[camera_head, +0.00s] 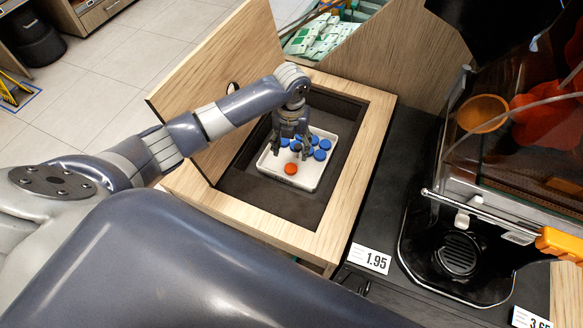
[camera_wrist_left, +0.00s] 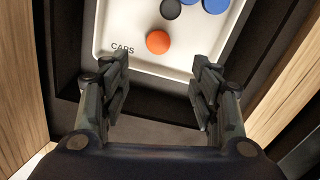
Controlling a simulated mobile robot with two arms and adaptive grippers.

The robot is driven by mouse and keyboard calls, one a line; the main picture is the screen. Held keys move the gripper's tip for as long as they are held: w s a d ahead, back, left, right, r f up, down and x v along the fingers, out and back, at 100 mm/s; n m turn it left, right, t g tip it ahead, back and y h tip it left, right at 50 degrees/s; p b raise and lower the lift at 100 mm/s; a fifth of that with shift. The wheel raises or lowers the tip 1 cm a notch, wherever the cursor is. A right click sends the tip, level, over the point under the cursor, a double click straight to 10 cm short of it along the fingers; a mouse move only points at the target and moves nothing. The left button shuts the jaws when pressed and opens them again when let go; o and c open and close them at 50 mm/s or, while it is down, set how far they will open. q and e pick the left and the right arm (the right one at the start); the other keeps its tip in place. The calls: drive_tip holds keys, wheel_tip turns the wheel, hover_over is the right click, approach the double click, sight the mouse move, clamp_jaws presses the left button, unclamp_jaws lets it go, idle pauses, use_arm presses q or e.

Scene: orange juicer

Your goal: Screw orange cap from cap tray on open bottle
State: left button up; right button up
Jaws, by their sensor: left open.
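The orange cap (camera_head: 291,169) lies in the white cap tray (camera_head: 307,183), near its front edge. In the left wrist view the orange cap (camera_wrist_left: 158,42) sits beside the "CAPS" lettering on the tray (camera_wrist_left: 118,20). My left gripper (camera_head: 292,146) hangs over the tray, open and empty. In the left wrist view its fingers (camera_wrist_left: 161,72) are spread, with the orange cap ahead of the gap between them. No open bottle can be made out. My right gripper is not in view.
Several blue caps (camera_head: 320,155) and a black cap (camera_wrist_left: 171,9) share the tray. The tray sits in a dark recess with a wooden frame (camera_head: 354,190) and a raised wooden lid (camera_head: 215,85). The juicer (camera_head: 470,185) stands at the right.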

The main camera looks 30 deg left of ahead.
use_arm(q)
hover_over(291, 168)
drive_tip(key=f, duration=0.4)
drive_tip(key=shift+s+d+f, duration=0.25)
drive_tip(key=shift+s+f, duration=0.05)
drive_tip(key=shift+f, duration=0.55)
drive_tip(key=shift+w+a+f, duration=0.15)
drive_tip(key=shift+f, duration=1.15)
drive_tip(key=shift+w+a+f, duration=0.1)
drive_tip(key=shift+w+f, duration=0.05)
drive_tip(key=shift+f, duration=1.15)
drive_tip(key=c, duration=0.8)
